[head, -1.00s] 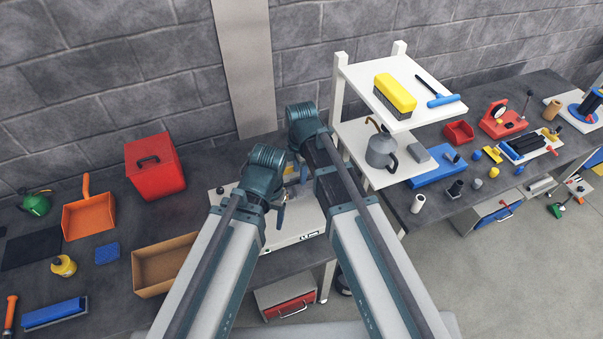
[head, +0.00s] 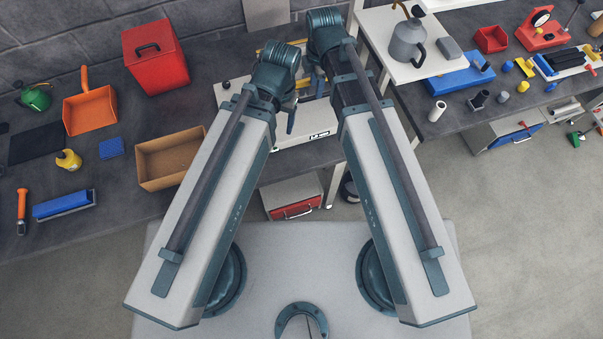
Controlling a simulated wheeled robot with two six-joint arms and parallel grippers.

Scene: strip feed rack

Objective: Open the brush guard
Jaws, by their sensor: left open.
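A low white machine (head: 305,134) stands on the dark bench behind my two arms. Yellow and light parts show in the gap between the arms on top of it, but my arms cover most of it. I cannot make out a brush guard for sure. My left gripper (head: 291,115) is open over the machine, mostly hidden by its own arm, with a dark blue part showing. My right arm reaches over the machine's right side, and its gripper is hidden behind the arm.
Left on the bench are a red box (head: 157,60), an orange dustpan (head: 90,110), a cardboard tray (head: 169,158) and a blue brush (head: 63,205). A red-fronted drawer (head: 292,200) sits below.

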